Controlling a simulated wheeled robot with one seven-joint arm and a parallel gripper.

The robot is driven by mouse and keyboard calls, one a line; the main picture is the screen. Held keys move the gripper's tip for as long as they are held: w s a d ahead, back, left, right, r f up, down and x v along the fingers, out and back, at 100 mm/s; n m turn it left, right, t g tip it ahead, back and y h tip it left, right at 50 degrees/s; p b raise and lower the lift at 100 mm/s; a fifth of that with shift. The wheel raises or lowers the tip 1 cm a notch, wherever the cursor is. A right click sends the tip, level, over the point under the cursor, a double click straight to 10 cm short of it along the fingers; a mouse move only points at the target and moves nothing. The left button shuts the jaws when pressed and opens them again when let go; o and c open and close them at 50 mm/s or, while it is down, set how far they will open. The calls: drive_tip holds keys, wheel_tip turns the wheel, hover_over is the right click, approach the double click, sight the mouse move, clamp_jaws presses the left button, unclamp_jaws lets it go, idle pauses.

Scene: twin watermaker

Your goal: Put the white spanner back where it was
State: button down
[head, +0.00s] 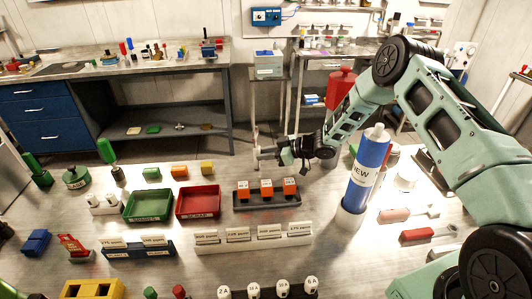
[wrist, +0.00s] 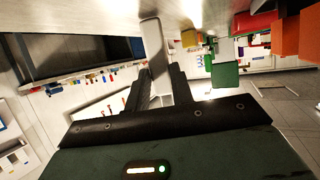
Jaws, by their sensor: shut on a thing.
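My gripper (head: 283,153) is shut on a pale, whitish piece, which looks like the white spanner (head: 264,153). It is held above the back edge of the workbench, behind the orange blocks. In the wrist view the white piece (wrist: 153,45) stands between the two dark fingers of my gripper (wrist: 160,78) and sticks out beyond them. A pink-handled tool (head: 394,214) and a red-handled tool (head: 416,235) lie on the bench at the right.
A blue-and-white cylinder (head: 367,170) stands tall right of my gripper, under my arm. A dark rack of orange blocks (head: 267,201), a red tray (head: 198,202) and a green tray (head: 149,206) stand in front. Free bench surface shows between the cylinder and the rack.

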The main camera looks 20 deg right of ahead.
drive_tip(key=shift+f, duration=0.15)
drive_tip(key=c, duration=1.2)
unclamp_jaws()
